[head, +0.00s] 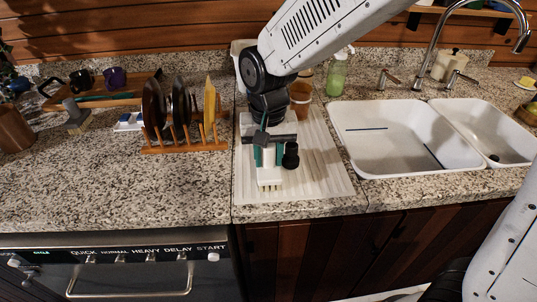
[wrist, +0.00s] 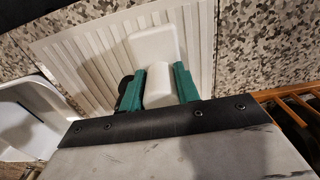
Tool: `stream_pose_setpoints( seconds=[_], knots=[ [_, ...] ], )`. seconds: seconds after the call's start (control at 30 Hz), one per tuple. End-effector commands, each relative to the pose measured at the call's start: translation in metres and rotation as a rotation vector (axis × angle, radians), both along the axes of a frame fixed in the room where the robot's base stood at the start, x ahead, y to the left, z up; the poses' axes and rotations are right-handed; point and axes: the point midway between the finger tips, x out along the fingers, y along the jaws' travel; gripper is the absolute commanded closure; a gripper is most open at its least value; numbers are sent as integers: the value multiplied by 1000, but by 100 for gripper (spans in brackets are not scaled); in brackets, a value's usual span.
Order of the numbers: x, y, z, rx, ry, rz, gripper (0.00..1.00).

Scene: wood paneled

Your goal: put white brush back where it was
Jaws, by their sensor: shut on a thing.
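The white brush (head: 269,182) is over the pale ribbed drying mat (head: 322,178), with its bristle end toward the counter's front edge. My gripper (head: 268,160) has teal fingers shut on the brush from both sides. In the wrist view, my gripper (wrist: 160,75) holds the white brush (wrist: 155,45) between its fingertips, above the ribbed mat (wrist: 85,55). I cannot tell whether the brush touches the mat. The arm hides part of the mat's back.
A wooden dish rack (head: 185,146) with plates stands left of the mat. A white double sink (head: 400,125) is to the right. A green soap bottle (head: 337,75) and an amber cup (head: 300,97) stand behind. A small black round thing (head: 291,155) is close to my gripper's right side.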

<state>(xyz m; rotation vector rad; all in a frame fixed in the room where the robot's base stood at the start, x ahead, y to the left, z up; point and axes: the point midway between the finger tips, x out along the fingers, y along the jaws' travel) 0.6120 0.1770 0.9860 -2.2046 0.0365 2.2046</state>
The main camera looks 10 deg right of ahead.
Motion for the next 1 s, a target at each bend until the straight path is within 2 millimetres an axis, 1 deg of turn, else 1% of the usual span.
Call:
stream_pose_setpoints(
  seconds=[0.17, 0.2, 0.23, 0.27, 0.53, 0.67, 0.77, 1.0],
  knots=[
    [0, 0, -3, 0, 1, 0, 93],
    [0, 0, -3, 0, 0, 0, 57],
    [0, 0, -3, 0, 0, 0, 49],
    [0, 0, -3, 0, 0, 0, 46],
    [0, 0, -2, 0, 0, 0, 46],
    [0, 0, 8, 1, -1, 0, 46],
    [1, 0, 25, 2, -3, 0, 46],
    [1, 0, 78, 2, -4, 0, 46]
  ],
)
